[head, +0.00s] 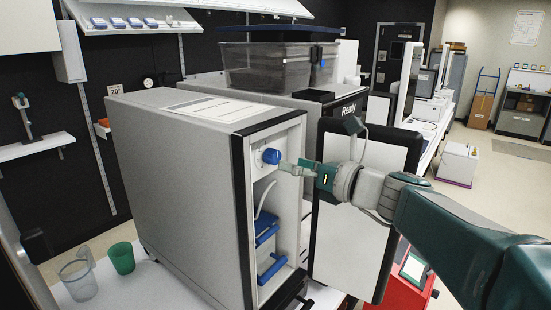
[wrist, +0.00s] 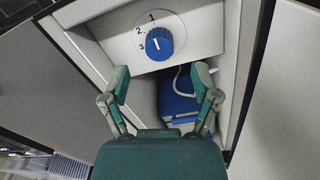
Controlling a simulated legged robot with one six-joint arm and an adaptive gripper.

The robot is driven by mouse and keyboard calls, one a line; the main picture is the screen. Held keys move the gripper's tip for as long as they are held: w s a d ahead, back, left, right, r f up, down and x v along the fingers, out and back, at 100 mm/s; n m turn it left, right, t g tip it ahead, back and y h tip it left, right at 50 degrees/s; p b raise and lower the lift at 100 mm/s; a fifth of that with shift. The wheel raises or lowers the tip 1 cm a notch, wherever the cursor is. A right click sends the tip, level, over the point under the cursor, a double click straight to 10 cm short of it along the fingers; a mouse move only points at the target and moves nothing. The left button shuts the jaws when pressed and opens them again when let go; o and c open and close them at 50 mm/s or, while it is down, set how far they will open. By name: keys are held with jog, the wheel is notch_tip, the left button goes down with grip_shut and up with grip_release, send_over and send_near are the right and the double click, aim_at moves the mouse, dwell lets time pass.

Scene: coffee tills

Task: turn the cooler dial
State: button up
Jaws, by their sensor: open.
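The cooler dial (head: 271,156) is a blue round knob on the upper front panel of the grey cooler (head: 180,170). In the wrist view the dial (wrist: 158,44) shows a white pointer line and the marks 1, 2 and 3 around its upper left; the pointer is close to upright. My gripper (head: 288,169) is just to the right of the dial in the head view. In the wrist view my gripper (wrist: 160,80) is open, with its two fingers apart below the dial. Nothing is between the fingers, and they appear not to touch the dial.
The cooler's open door (head: 360,200) stands to the right, behind my gripper. Blue parts (head: 268,250) and a pale hose sit inside the cooler below the dial. A green cup (head: 121,257) and a clear jug (head: 78,279) stand on the counter at the left.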

aim_at(277, 159)
jog(key=x, duration=0.4)
jog(key=shift+w+a, duration=0.3)
grip_shut()
